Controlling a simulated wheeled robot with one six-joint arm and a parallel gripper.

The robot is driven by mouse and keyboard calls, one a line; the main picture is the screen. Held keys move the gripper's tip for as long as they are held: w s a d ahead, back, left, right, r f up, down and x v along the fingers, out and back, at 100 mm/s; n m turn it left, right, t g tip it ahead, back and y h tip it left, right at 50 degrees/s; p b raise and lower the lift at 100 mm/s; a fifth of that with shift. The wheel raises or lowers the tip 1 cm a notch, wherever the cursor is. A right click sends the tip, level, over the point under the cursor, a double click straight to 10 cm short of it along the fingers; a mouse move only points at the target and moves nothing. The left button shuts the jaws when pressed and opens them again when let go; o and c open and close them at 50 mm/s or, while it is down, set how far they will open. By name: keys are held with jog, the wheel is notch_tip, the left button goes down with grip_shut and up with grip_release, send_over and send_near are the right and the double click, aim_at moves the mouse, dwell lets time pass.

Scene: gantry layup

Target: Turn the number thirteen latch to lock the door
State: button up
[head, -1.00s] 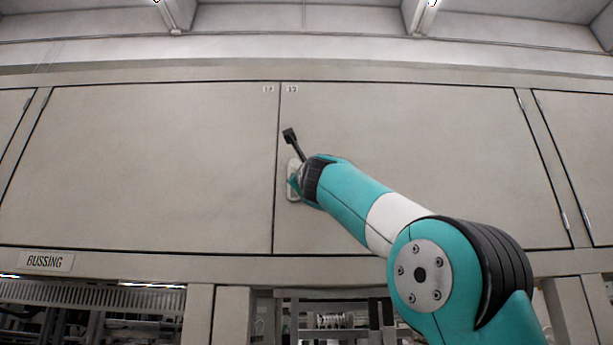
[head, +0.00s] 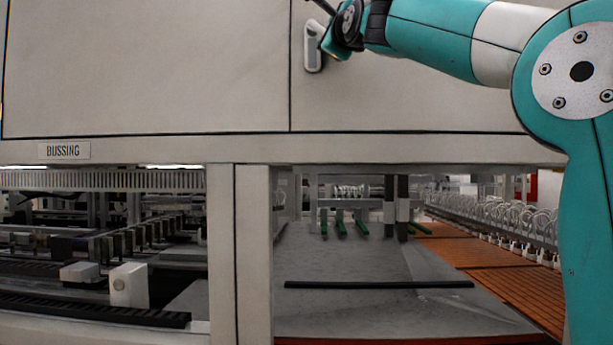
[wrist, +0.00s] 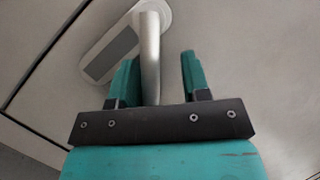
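The latch (head: 313,50) is a pale oval plate on the right-hand door (head: 440,105), just right of the seam between two beige doors. My gripper (wrist: 160,75) is open with one teal finger on each side of the handle. The left finger is close to the handle; a gap shows on the right. No number label is visible now.
The left door (head: 150,70) is closed and flush. A BUSSING sign (head: 64,151) is on the rail below. Under the doors are machine openings with a grey table (head: 340,265), green pieces and orange slats (head: 500,285). Posts stand between the openings.

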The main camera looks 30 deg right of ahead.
jog(key=n+p, duration=0.1)
jog(key=r+n+y+p, duration=0.1)
jog(key=n+p, duration=0.1)
jog(key=r+n+y+p, duration=0.1)
jog(key=p, duration=0.1)
jog(key=shift+s+d+r+n+g, duration=0.1)
jog(key=shift+s+d+n+g, duration=0.1)
jog(key=shift+d+n+g, duration=0.1)
jog(key=f+b+v, duration=0.1)
jog(key=b+v, duration=1.5)
jog(key=v, duration=0.2)
jog(key=w+a+f+n+g+y+p, duration=0.1)
jog(key=w+a+f+n+g+y, duration=0.1)
jog(key=w+f+n, duration=0.45)
jog(key=w+a+f+n+g+y+p, duration=0.1)
jog(key=w+a+f+g+y, duration=0.2)
jog(key=f, duration=0.6)
jog(key=a+f+n+g+y, duration=0.1)
jog(key=a+f+n, duration=0.3)
jog(key=f, duration=0.5)
jog(key=a+f+n+g+y, duration=0.1)
jog(key=a+f+n+g, duration=0.3)
jog(key=f, duration=0.6)
jog(key=shift+s+f+g+y, duration=0.25)
jog(key=shift+s+g+y, duration=0.05)
jog(key=shift+d, duration=0.1)
